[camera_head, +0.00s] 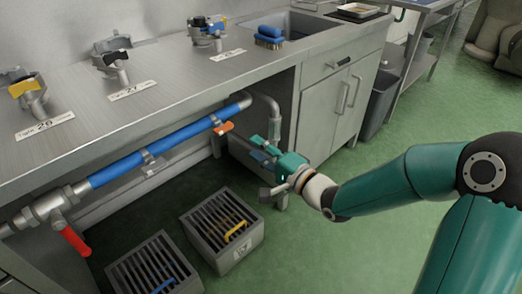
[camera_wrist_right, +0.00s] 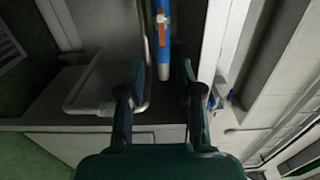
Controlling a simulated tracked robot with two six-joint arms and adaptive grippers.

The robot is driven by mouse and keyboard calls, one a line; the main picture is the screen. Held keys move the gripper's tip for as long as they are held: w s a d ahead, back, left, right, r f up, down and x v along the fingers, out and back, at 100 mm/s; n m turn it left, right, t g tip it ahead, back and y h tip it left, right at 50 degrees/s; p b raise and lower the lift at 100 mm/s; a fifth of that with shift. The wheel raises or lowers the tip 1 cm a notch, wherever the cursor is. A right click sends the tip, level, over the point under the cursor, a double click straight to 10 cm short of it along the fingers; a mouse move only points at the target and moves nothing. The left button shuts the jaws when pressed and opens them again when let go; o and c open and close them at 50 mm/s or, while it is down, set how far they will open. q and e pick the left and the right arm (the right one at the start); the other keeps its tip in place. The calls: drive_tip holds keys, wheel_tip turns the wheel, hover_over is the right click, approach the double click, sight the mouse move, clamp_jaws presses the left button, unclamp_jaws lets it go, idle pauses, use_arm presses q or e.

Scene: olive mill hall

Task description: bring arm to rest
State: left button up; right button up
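My right arm (camera_head: 410,180) is green and reaches in from the right in the head view. My right gripper (camera_head: 262,150) is in front of the open bay under the steel counter, near the bent pipe end. In the right wrist view the right gripper (camera_wrist_right: 160,70) has its two fingers apart, with nothing between them. The blue pipe (camera_head: 150,155) runs under the counter, left of the gripper; it also shows in the wrist view (camera_wrist_right: 161,60), beyond the fingertips. My left gripper is not in view.
The pipe has an orange handle (camera_head: 223,128) and a red handle (camera_head: 75,240). Two slatted grey crates, one with a yellow item (camera_head: 236,231), stand on the floor below. Numbered valves and a blue brush (camera_head: 269,37) sit on the counter (camera_head: 130,100). Green floor (camera_head: 440,110) is open at right.

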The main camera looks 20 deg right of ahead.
drive_tip(key=shift+s+d, duration=0.1)
drive_tip(key=shift+s, duration=0.15)
idle(0.3)
